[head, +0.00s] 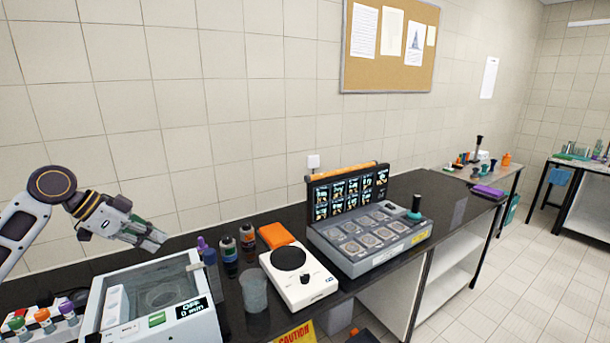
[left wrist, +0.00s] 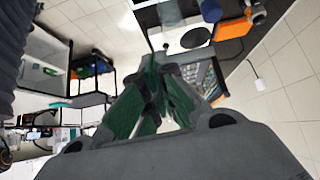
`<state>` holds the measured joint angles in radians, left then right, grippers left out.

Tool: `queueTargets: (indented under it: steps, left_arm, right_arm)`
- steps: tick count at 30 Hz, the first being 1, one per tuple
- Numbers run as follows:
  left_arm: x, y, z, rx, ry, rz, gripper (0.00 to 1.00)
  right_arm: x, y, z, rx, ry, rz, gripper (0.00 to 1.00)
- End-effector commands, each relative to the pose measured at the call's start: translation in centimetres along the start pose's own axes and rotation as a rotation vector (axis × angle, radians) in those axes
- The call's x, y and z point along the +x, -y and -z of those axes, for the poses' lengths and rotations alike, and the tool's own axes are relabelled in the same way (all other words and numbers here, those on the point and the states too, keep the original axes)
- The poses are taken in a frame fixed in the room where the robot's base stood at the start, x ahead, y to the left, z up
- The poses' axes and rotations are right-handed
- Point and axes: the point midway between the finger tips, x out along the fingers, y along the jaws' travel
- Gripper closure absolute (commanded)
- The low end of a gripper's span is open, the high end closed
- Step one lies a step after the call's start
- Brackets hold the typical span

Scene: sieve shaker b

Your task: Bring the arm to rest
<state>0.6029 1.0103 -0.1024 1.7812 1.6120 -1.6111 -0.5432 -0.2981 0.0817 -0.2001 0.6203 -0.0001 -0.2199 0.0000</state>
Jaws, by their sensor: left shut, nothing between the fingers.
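My left arm comes in from the left in the head view. Its gripper (head: 158,240) is in the air, in front of the tiled wall and above the back of the white sieve shaker (head: 202,325). The gripper is shut and empty. In the left wrist view the green-padded fingers (left wrist: 160,68) come together with nothing between them. The shaker has a clear lid and a display reading OFF, 0 min. My right gripper is in neither view.
Dark bottles (head: 229,256), a clear beaker (head: 253,290), an orange pad (head: 276,235) and a white scale with a round black plate (head: 312,292) stand right of the shaker. A grey case (head: 368,262) with a raised lid of screens stands further right. Capped tubes crowd the lower left.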

Motion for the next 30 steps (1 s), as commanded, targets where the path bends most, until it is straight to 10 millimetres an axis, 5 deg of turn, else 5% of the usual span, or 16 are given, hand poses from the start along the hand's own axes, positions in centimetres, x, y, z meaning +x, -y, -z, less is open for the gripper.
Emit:
queueTargets:
  steps: [18, 30]
  left_arm:
    - [15.6, -5.8, -7.5, -0.102, 0.175, 0.022, 1.00]
    - [22.9, -11.8, -12.2, -0.192, 0.246, 0.076, 1.00]
  right_arm:
    - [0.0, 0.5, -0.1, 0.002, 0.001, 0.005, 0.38]
    - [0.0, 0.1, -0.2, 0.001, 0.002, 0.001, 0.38]
